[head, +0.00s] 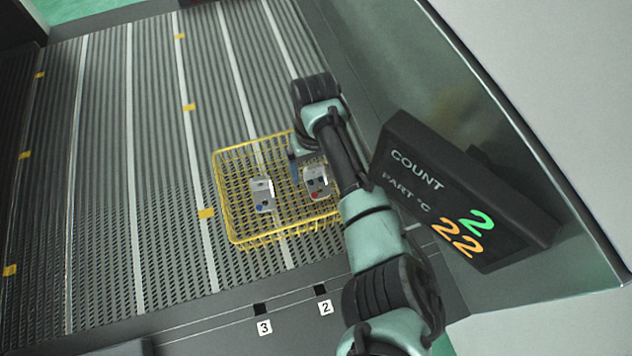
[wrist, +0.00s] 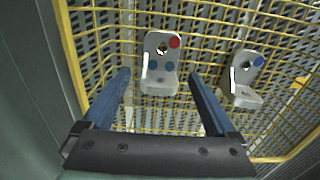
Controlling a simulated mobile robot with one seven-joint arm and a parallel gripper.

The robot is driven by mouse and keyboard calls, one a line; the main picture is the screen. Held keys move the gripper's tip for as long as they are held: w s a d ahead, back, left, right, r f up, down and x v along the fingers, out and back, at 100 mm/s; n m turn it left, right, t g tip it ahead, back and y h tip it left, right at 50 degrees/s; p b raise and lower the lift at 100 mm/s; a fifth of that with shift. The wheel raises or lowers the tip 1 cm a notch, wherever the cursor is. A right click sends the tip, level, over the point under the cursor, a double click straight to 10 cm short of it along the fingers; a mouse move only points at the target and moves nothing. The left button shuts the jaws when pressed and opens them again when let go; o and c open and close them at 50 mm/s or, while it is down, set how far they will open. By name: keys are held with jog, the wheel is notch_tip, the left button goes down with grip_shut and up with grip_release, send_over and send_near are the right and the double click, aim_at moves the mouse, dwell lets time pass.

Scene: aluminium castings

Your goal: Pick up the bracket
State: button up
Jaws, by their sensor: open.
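Two silvery L-shaped brackets lie in a yellow wire basket (head: 229,220). One bracket (head: 315,181) is in the basket's right part in the head view, with a red dot and blue dots; it also shows in the wrist view (wrist: 155,78). The other bracket (head: 262,193) lies to its left, with a blue dot; in the wrist view it is at the right (wrist: 240,92). My gripper (wrist: 160,78) is open, its two blue fingers on either side of the red-dotted bracket as seen in the wrist view. Whether they touch it, and the height gap, I cannot tell.
The basket stands on a grey ribbed conveyor (head: 110,200) with light strips and yellow marks. A dark display panel (head: 465,190) reading COUNT and PART °C stands right of my arm. The conveyor left of the basket is clear.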

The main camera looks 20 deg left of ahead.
jog(key=shift+f, duration=0.45)
grip_shut()
jog(key=shift+r, duration=0.15)
